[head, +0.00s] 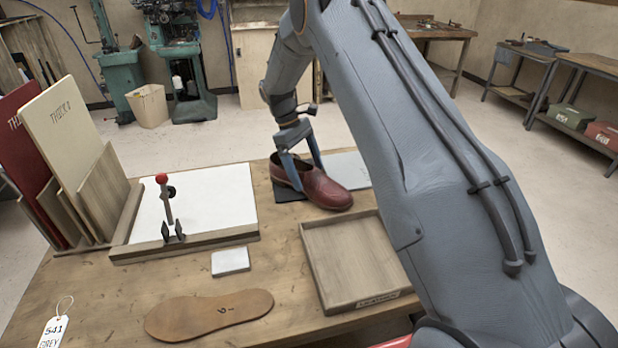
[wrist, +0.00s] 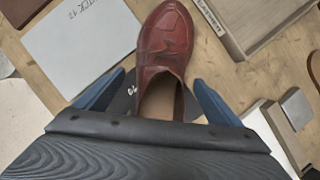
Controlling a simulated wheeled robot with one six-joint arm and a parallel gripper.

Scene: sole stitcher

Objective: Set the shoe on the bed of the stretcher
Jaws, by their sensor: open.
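A dark red leather shoe (head: 322,187) lies upright on a dark pad (head: 289,193) at the back middle of the bench. Its toe points to the front right. In the wrist view the shoe (wrist: 166,40) has its toe at the top and its open heel end near my gripper. My gripper (head: 308,178) is open, with its fingers on either side of the heel part. The wrist view shows gaps between the fingers (wrist: 158,100) and the shoe. A white-topped board (head: 215,205) with a red-knobbed lever (head: 164,195) stands at left; I cannot tell whether it is the stretcher.
A shallow wooden tray (head: 350,262) lies just in front of the shoe. A light grey plate (head: 347,169) lies behind it. A small pale block (head: 230,262) and a leather sole (head: 208,314) lie nearer. Upright boards (head: 60,140) stand at far left.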

